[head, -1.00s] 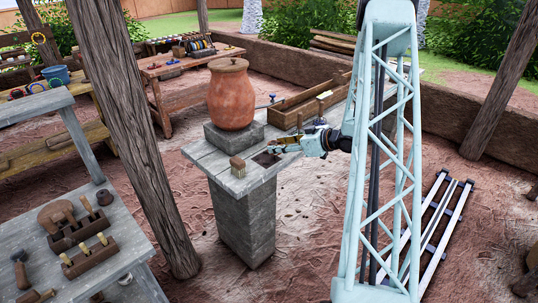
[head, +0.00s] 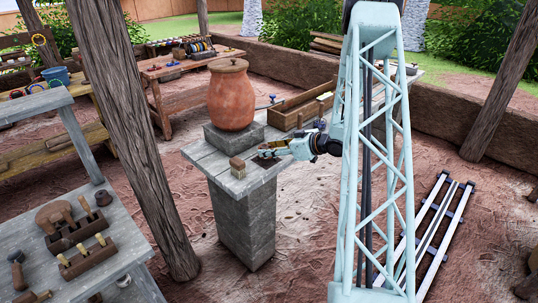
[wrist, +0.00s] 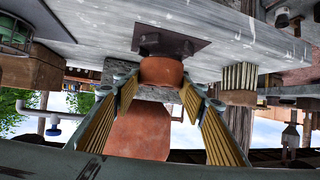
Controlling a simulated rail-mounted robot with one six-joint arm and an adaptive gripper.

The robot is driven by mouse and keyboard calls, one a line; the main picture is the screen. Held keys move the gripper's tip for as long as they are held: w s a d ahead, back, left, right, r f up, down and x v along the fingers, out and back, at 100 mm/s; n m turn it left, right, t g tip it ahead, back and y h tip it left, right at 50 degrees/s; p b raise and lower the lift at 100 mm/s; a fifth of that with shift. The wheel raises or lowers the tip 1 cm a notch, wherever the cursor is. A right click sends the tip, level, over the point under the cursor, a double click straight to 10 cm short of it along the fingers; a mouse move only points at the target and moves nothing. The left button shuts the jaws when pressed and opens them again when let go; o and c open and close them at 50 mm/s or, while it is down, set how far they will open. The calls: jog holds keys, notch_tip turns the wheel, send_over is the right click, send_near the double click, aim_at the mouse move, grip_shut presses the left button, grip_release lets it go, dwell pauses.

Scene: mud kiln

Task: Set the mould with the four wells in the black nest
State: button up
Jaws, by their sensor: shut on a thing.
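My gripper (head: 272,153) is over the front end of the grey bench, close to the black nest. In the wrist view, which is upside down, its two yellow-padded fingers (wrist: 160,92) stand either side of a small terracotta-coloured block (wrist: 161,70), which I take for the mould. Its wells do not show. The black nest (wrist: 190,46) is a dark square plate on the planks with a darker part in its middle. The block appears just short of it; I cannot tell whether they touch. In the head view the gripper largely covers both.
A big terracotta jar (head: 231,95) stands on a stone block (head: 234,138) behind. A long wooden box (head: 297,108) lies further back. A wooden post (head: 128,130) rises left of the bench.

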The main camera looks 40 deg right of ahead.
jog(key=shift+f+b, duration=0.3)
jog(key=shift+f, duration=0.8)
jog(key=shift+f, duration=0.2)
jog(key=o, duration=1)
jog(key=shift+o, duration=0.2)
jog(key=shift+r, duration=0.15)
jog(key=shift+s+r, duration=0.1)
jog(key=p+v, duration=0.2)
jog(key=v, duration=0.9)
jog(key=shift+s, duration=0.3)
jog(key=shift+d+r, duration=0.1)
